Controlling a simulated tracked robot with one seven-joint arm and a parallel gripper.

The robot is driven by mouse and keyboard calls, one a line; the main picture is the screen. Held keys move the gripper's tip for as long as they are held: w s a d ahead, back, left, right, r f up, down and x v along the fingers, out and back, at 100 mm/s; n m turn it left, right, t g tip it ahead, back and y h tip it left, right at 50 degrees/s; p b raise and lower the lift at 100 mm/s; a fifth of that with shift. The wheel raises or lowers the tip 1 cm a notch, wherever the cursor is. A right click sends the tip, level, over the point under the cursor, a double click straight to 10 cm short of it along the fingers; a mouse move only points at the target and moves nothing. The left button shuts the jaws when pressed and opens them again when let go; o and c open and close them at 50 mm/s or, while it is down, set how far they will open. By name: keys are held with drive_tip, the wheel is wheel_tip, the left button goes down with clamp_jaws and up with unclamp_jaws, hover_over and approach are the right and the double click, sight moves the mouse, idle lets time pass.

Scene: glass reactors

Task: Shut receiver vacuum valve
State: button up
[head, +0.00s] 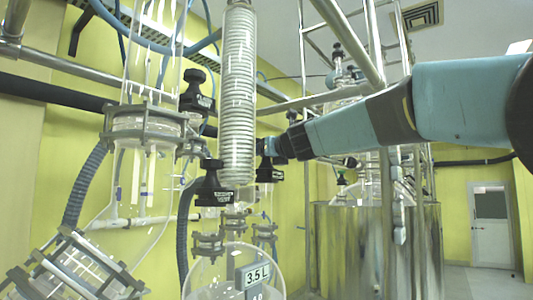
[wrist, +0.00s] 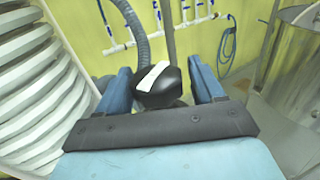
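Black valves with knobs and labels are on the glass rig in the head view: one (head: 268,172) just right of the coiled glass column, one (head: 215,188) at its lower left, and one (head: 197,98) higher up. Their small labels are too blurred to tell for certain which is the receiver vacuum valve. My gripper (head: 272,147) is at the valve right of the column. In the wrist view, my gripper's (wrist: 162,88) blue fingers stand apart on both sides of a black knob (wrist: 172,91) with a white strip on top. The knob sits between them, with no clear grip on it.
The coiled glass column (head: 239,95) is close to the left of my gripper; its ribs fill the wrist view's left side. A glass vessel (head: 225,275) marked 3.5 L is below. A shiny metal tank (head: 345,250) stands to the right. Steel frame bars cross above my arm.

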drive_tip(key=shift+a+n+g+y, duration=0.1)
drive_tip(key=shift+n+g+y, duration=0.2)
drive_tip(key=shift+y, duration=0.1)
drive_tip(key=shift+n+g+y, duration=0.3)
drive_tip(key=shift+n+y, duration=0.1)
drive_tip(key=shift+y, duration=0.2)
drive_tip(key=shift+n+g+y, duration=1.6)
drive_tip(key=shift+g+y, duration=0.1)
drive_tip(key=shift+y, duration=0.3)
drive_tip(key=shift+n+g+y, duration=0.7)
drive_tip(key=shift+n+g, duration=0.2)
drive_tip(key=shift+g, duration=0.4)
